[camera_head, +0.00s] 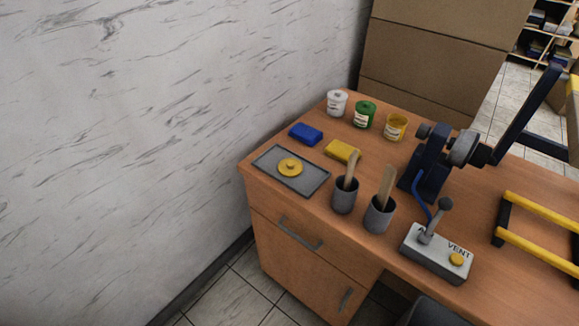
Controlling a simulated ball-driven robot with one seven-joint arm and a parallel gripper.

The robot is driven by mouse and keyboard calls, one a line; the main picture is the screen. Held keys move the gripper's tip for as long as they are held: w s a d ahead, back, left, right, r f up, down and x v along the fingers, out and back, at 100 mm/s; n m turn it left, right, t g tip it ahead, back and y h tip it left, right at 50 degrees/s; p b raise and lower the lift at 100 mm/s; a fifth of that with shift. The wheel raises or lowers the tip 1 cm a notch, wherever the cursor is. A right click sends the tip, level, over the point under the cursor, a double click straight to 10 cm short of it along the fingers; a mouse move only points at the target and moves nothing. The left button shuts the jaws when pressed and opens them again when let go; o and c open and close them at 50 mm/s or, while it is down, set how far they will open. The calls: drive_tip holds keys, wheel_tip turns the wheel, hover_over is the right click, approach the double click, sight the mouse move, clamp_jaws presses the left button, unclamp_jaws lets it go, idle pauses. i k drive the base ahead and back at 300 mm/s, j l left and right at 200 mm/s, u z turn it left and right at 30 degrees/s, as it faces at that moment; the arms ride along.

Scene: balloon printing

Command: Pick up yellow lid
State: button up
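The yellow lid (290,167) is a round disc with a small raised knob. It lies flat on a dark grey tray (312,187) near the left end of the wooden desk. The yellow paint pot (396,128) at the back of the desk looks open, with yellow inside. My gripper does not show in the head view, and nothing touches the lid.
White (337,103) and green (365,115) pots stand beside the yellow pot. Two grey cups (345,196) hold wooden sticks. A dark machine (431,165) and VENT box (437,254) stand right. A marbled wall (150,130) borders left.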

sight(290, 168)
drive_tip(key=i+j+u, duration=0.45)
drive_tip(key=i+u, duration=0.25)
drive_tip(key=i, duration=0.25)
drive_tip(key=i+u, duration=0.35)
drive_tip(key=i, duration=0.15)
